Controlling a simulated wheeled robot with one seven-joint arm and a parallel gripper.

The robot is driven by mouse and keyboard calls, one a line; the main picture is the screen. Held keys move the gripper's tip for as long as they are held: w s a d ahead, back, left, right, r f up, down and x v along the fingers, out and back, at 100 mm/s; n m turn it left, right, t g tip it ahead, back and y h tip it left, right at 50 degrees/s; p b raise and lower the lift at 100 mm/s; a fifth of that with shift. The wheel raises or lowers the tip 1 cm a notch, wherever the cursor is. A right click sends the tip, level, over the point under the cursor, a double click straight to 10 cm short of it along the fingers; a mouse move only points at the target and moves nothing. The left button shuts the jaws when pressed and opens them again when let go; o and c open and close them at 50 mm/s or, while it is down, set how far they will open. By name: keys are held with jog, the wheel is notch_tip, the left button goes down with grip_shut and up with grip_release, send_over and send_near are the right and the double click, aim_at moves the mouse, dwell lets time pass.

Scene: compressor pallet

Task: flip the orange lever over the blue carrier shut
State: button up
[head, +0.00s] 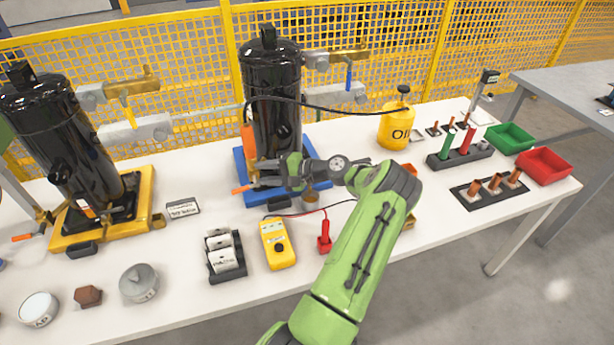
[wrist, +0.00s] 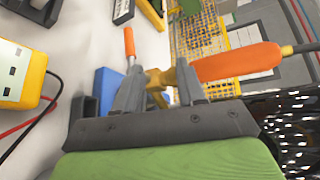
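The orange lever (head: 242,189) sticks out to the left at the foot of the black compressor (head: 277,100), low over the blue carrier (head: 240,160). In the wrist view the lever (wrist: 129,42) is an orange grip on a thin silver shaft, which runs down behind the nearer fingertip. My gripper (head: 266,172) reaches in from the right over the blue carrier, close to the lever. In the wrist view its fingers (wrist: 162,78) are apart. A brass-coloured part shows between them; I see no hold on it. The compressor hides part of the carrier.
An orange handle with a black hose (wrist: 235,62) stands upright close beside my fingers. A yellow meter (head: 278,245) with leads and a card rack (head: 227,262) stand in front. A second compressor sits on a yellow carrier (head: 140,215) at left. An oil can (head: 396,128) stands right.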

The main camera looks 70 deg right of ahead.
jog(key=f+p+v, duration=0.2)
jog(key=v, duration=0.9)
jog(key=shift+s+f, duration=0.2)
jog(key=shift+s, duration=0.1)
jog(key=shift+d+p, duration=0.15)
jog(key=shift+p, duration=0.15)
